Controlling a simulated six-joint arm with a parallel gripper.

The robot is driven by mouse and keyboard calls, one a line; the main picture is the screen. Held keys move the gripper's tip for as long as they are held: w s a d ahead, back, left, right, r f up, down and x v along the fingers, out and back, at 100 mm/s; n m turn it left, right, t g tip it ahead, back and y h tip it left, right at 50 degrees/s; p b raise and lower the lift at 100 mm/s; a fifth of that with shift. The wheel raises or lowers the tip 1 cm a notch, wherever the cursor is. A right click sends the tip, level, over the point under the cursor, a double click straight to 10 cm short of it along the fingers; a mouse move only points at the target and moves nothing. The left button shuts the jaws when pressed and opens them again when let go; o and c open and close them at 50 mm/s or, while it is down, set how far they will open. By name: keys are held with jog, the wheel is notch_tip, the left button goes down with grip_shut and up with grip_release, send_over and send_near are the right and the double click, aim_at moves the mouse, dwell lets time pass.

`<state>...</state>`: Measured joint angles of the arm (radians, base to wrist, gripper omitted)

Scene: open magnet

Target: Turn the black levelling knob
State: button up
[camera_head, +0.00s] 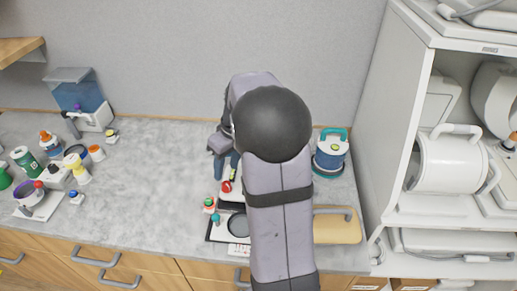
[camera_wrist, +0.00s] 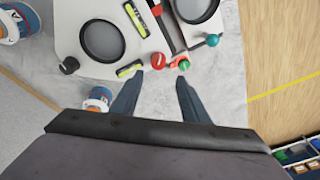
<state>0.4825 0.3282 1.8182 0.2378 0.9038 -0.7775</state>
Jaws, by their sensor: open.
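The black levelling knob (camera_wrist: 68,65) sits at the left corner of a white device (camera_wrist: 75,15) in the wrist view. In the head view I cannot make the knob out; my arm covers part of the device. My gripper (camera_wrist: 160,78) is open, with nothing between its fingers. Its fingertips are near a red knob (camera_wrist: 158,60) and a red-and-green knob (camera_wrist: 182,63), to the right of the black knob and apart from it. A yellow-green level vial (camera_wrist: 130,69) lies by the left fingertip.
The device also carries dark round plates (camera_wrist: 103,40) and a teal ball knob (camera_wrist: 212,40). A blue-and-white jar (camera_wrist: 97,103) stands near the black knob. In the head view, a tan board (camera_head: 337,228) lies right of my arm. The counter's middle left (camera_head: 150,185) is clear.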

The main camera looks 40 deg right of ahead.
jog(key=w+d+n+t+b, duration=0.1)
jog(key=w+d, duration=0.1)
jog(key=d, duration=0.7)
jog(key=w+d+n+t+b, duration=0.1)
jog(key=w+d, duration=0.1)
jog(key=d, duration=0.8)
jog(key=shift+a+p+x, duration=0.1)
jog(key=shift+p+x, duration=0.75)
jog(key=shift+x, duration=1.1)
jog(key=shift+a+p+x, duration=0.15)
jog(key=shift+p+x, duration=0.7)
jog(key=shift+x, duration=1.1)
jog(key=shift+s, duration=0.2)
grip_shut()
jog(key=shift+f+m+t+h+b, duration=0.1)
jog(key=shift+m+t+h+b, duration=0.2)
jog(key=shift+b, duration=0.15)
